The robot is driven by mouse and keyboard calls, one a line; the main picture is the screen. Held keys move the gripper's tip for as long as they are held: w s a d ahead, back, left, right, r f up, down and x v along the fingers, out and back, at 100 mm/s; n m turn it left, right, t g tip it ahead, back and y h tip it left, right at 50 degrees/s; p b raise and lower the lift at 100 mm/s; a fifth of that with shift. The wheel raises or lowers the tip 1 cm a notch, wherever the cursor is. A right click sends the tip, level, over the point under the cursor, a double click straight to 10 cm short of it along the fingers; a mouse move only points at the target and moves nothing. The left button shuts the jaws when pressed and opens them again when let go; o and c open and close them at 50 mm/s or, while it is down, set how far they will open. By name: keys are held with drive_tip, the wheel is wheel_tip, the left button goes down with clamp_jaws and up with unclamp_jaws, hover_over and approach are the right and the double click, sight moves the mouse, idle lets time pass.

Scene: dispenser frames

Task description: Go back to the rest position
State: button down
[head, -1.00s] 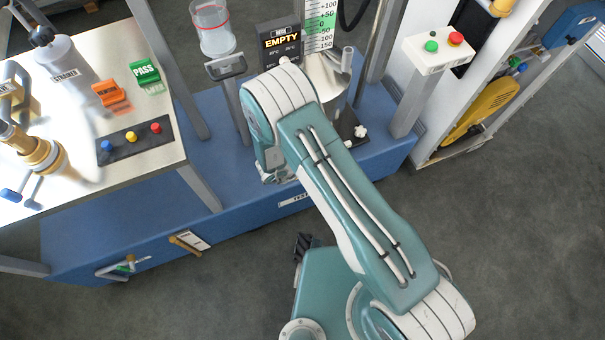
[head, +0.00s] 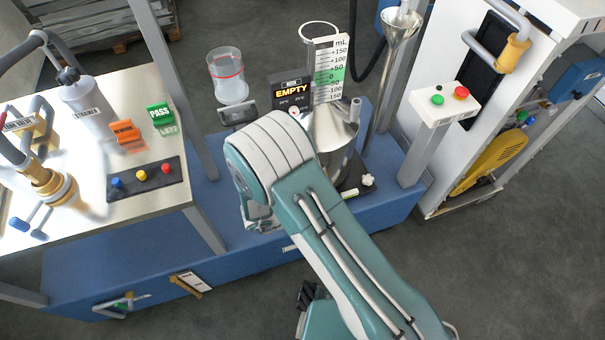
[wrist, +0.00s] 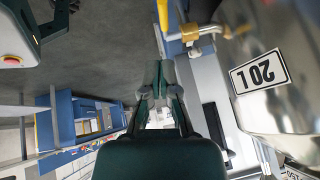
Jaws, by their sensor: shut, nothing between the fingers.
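My gripper (wrist: 159,78) shows in the wrist view as two dark green fingers. They are together and empty, pointing up the picture. A shiny metal vessel marked "20 L" (wrist: 262,108) is close to the right of the fingers, apart from them. In the head view my teal and white arm bends up from the bottom in front of the dispenser frame. The end of the arm is mostly hidden behind its own elbow there, so I cannot place the fingertips.
A blue base (head: 150,262) carries a metal vessel (head: 335,140), an "EMPTY" display (head: 291,91) and a clear cup (head: 228,78). A table (head: 90,210) with PASS (head: 160,115) and orange signs is left. A button box (head: 447,100) is right. Grey floor is free in front.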

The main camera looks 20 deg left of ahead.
drive_tip(key=w+a+r+n+t+y, duration=0.1)
drive_tip(key=w+r+y, duration=0.2)
drive_tip(key=w+r, duration=0.35)
drive_tip(key=w+a+r+n+y, duration=0.2)
drive_tip(key=w+r+y, duration=0.1)
drive_tip(key=r, duration=0.7)
drive_tip(key=d+r+n+y, duration=0.2)
drive_tip(key=d+r, duration=0.1)
drive_tip(key=r, duration=0.5)
drive_tip(key=d+r+n+y, duration=0.1)
drive_tip(key=d+r+n, duration=0.15)
drive_tip(key=r, duration=0.55)
drive_tip(key=s+d+r+n, duration=0.3)
drive_tip(key=s+d+r, duration=0.4)
drive_tip(key=d+r, duration=0.4)
drive_tip(key=s+d+r+n+h, duration=0.1)
drive_tip(key=s+d+h, duration=0.3)
drive_tip(key=s+d, duration=0.9)
drive_tip(key=shift+d+n+h, duration=0.3)
drive_tip(key=shift+d+n, duration=0.15)
drive_tip(key=shift+d, duration=0.55)
drive_tip(key=shift+s+a+r, duration=0.1)
drive_tip(key=shift+a, duration=0.05)
